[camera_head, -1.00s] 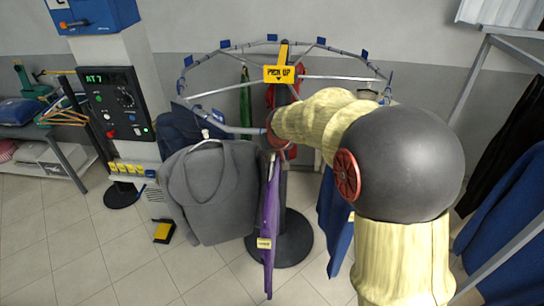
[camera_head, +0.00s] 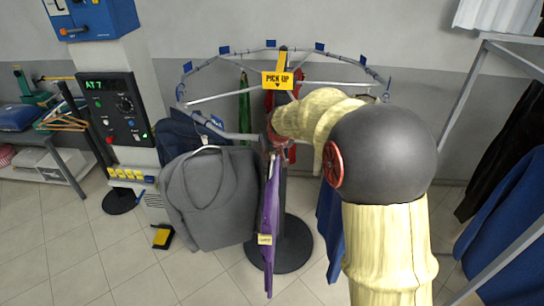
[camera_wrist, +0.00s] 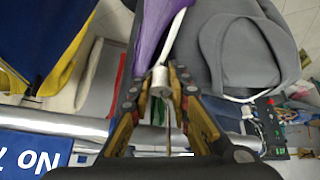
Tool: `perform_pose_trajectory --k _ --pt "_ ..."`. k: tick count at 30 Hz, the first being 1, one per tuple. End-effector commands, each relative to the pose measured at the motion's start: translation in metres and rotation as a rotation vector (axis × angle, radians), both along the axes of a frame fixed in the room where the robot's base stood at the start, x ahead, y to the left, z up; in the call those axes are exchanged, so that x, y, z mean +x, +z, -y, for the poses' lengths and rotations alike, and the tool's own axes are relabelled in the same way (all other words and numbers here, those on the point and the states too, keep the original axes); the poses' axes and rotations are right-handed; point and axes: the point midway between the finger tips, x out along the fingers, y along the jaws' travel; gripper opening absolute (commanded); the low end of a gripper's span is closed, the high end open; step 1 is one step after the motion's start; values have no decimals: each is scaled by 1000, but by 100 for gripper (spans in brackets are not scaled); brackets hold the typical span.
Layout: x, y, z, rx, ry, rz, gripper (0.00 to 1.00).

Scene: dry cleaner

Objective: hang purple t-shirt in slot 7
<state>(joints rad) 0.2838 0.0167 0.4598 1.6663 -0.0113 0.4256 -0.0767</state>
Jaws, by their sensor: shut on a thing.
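The purple t-shirt (camera_head: 269,225) hangs edge-on at the front of the round rack in the head view, with a yellow tag on it. Its purple cloth (camera_wrist: 153,36) and a white hanger arm (camera_wrist: 173,36) show at the top of the wrist view. My gripper (camera_wrist: 161,84) is shut on the neck of that hanger, close to a metal rail (camera_wrist: 75,121). I cannot tell whether the hook rests on the rail. In the head view my arm hides part of the rack, and the fingers are hard to make out. The control post's display (camera_head: 98,85) reads "AT 7".
A grey hoodie (camera_head: 210,195) hangs just left of the purple t-shirt. A blue garment (camera_head: 330,225) hangs to the right, partly behind my arm. A yellow "PICK UP" sign (camera_head: 277,80) tops the rack. Dark and blue clothes hang on a frame (camera_head: 468,95) at the far right.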

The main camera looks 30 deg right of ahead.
Motion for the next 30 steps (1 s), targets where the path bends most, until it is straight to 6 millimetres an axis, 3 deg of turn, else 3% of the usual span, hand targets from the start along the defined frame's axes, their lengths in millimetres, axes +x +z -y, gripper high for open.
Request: perform_pose_trajectory --k 13,30 --pt "13 0 9 0 0 1 0" --pt "14 -4 10 0 0 0 0"
